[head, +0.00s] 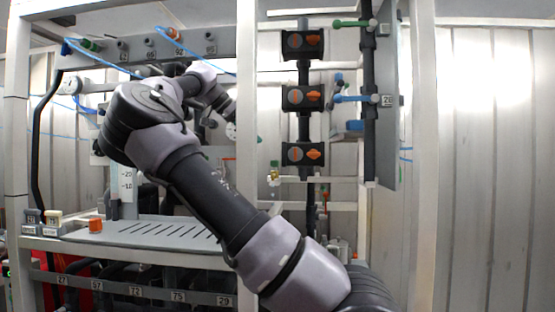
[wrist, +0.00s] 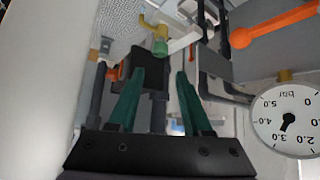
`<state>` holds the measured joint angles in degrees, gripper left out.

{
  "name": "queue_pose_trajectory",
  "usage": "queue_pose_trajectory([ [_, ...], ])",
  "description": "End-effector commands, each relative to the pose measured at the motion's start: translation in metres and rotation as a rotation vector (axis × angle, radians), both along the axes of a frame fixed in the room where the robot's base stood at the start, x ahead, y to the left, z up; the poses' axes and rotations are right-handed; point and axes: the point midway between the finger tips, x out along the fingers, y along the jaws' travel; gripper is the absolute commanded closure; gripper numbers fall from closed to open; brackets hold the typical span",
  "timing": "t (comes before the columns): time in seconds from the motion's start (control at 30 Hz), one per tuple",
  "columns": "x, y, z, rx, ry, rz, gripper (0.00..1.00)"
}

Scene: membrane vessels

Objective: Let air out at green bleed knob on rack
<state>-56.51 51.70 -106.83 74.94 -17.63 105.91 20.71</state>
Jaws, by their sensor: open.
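The green bleed knob (head: 275,163) sits on top of a small brass valve (head: 274,178) beside the white upright in the head view. In the wrist view the green knob (wrist: 160,47) shows upside down, with its yellow brass body (wrist: 153,29) beyond it. My gripper (wrist: 160,74) is open, with its two green fingers apart and nothing between them. The knob appears ahead of the fingertips, roughly in line with the gap, and not touching them. In the head view my own arm mostly hides my gripper.
A round pressure gauge (wrist: 287,121) stands close to the right of my fingers in the wrist view, with an orange lever (wrist: 275,24) above it. Black valves with orange handles (head: 304,97) line a dark pipe. A white upright (head: 246,150) stands close to my arm.

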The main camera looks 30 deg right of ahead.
Motion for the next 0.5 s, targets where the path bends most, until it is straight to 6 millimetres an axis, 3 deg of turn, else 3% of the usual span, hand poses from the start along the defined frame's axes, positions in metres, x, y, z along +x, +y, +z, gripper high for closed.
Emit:
queue_pose_trajectory([
  [0.5, -0.004, -0.062, -0.062, -0.001, 0.0, -0.001, 0.51],
])
